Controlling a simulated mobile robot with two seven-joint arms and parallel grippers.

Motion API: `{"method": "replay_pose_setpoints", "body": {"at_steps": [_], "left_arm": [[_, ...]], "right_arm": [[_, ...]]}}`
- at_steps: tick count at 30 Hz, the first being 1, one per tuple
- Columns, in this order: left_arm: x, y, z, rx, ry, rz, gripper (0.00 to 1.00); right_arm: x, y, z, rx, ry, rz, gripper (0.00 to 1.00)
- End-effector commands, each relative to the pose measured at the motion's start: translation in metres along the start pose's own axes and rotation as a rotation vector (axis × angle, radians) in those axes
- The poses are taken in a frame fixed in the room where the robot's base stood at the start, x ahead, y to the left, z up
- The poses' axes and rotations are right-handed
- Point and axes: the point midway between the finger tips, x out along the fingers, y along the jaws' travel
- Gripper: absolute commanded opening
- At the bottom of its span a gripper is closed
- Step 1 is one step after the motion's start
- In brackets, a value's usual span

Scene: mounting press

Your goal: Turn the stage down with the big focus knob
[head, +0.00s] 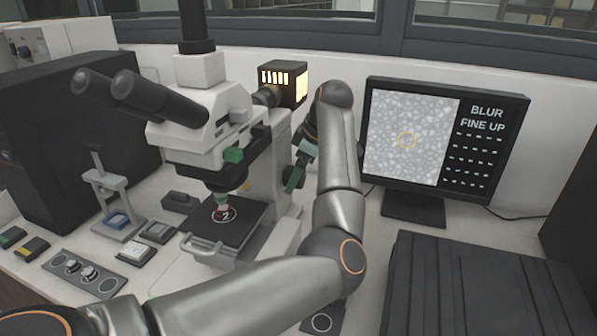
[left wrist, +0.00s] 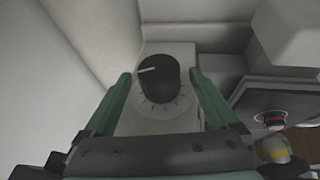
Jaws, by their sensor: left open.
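The microscope (head: 212,122) stands left of centre in the head view. Its black stage (head: 240,226) carries a small dark red sample (head: 222,213) on a white-ringed spot under the objective. In the left wrist view a black round knob (left wrist: 159,76) with a white pointer line and tick marks sits on a pale housing (left wrist: 160,123). My left gripper (head: 298,168) is at the microscope's right side. Its green fingers are open, one on each side of the knob (left wrist: 159,95), with no clear contact. The knob is hidden in the head view.
The monitor (head: 447,140) shows a grainy picture and the words "BLUR" and "FINE UP". A dark ribbed case (head: 480,290) fills the lower right. The lit lamp housing (head: 282,84) is behind my gripper. Small controls (head: 85,272) lie front left. My left arm crosses the foreground.

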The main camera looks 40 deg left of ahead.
Motion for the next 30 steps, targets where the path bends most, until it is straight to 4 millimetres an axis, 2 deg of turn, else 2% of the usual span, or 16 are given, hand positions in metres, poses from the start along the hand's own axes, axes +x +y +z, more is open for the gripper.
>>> {"method": "replay_pose_setpoints", "body": {"at_steps": [8,30], "left_arm": [[0.0010,0.0000,-0.0001,-0.001,0.000,0.000,0.91],[0.0005,0.0000,0.0002,0.000,0.000,0.000,0.07]], "right_arm": [[0.0001,-0.0004,-0.0006,0.000,0.001,-0.001,0.50],[0.0001,-0.0004,-0.0012,0.000,0.002,-0.001,0.50]]}}
